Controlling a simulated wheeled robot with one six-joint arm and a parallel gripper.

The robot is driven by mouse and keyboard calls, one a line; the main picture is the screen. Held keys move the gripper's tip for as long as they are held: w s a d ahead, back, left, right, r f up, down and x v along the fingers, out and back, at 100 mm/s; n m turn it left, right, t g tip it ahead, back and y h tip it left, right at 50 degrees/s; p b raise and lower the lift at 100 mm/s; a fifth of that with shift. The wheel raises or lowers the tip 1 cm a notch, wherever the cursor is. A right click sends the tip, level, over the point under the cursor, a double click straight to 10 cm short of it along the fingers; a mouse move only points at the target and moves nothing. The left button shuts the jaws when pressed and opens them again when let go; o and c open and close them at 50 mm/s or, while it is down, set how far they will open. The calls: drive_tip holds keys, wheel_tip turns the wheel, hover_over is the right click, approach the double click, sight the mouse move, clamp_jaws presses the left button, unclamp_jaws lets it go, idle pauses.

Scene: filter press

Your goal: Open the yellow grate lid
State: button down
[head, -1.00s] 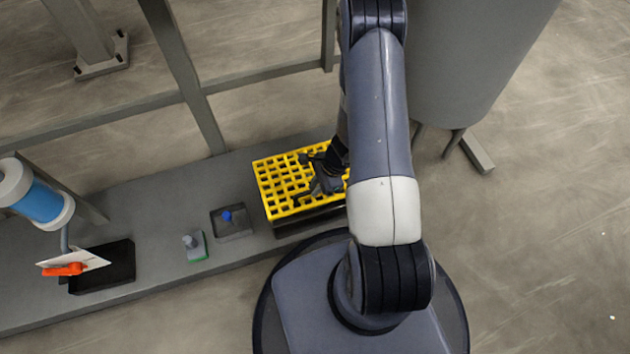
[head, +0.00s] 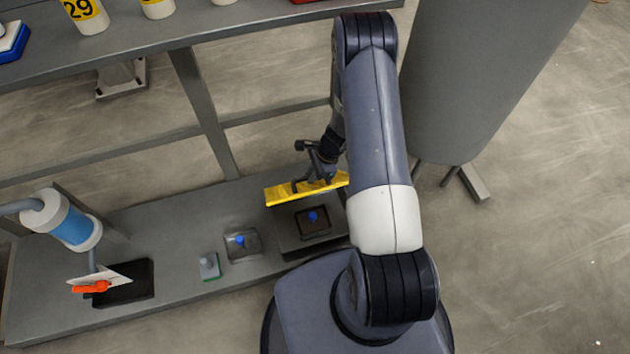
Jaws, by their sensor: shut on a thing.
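The yellow grate lid (head: 285,194) is tilted up steeply and shows nearly edge-on, at the back of a dark box (head: 290,236) on the grey bench. The box's opening shows below the lid, with a blue-topped thing (head: 313,216) inside a dark recess. My gripper (head: 310,183) is at the lid's upper side and shut on the lid. My arm hides the lid's right end and the box's right side. The exact grip of the fingers is too small to make out.
Left of the box on the bench (head: 180,215) are a second blue-knobbed recess (head: 241,243), a small grey-and-green block (head: 209,266), a dark tray (head: 130,283) and a blue-and-white cylinder (head: 70,222). A shelf (head: 150,35) with bottles stands behind. A large grey tank (head: 465,90) stands right.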

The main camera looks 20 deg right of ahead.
drive_tip(key=w+r+m+g+b, duration=0.1)
drive_tip(key=w+g+b, duration=0.4)
drive_tip(key=w+b, duration=0.5)
drive_tip(key=shift+w+d+r+g, duration=0.15)
drive_tip(key=shift+w+d+g, duration=0.15)
drive_tip(key=shift+w, duration=2.35)
drive_tip(key=c, duration=1.7)
unclamp_jaws()
drive_tip(key=o, duration=0.3)
drive_tip(key=shift+w+r, duration=0.1)
drive_tip(key=shift+r, duration=0.05)
drive_tip(key=shift+a, duration=0.1)
drive_tip(key=shift+r, duration=0.1)
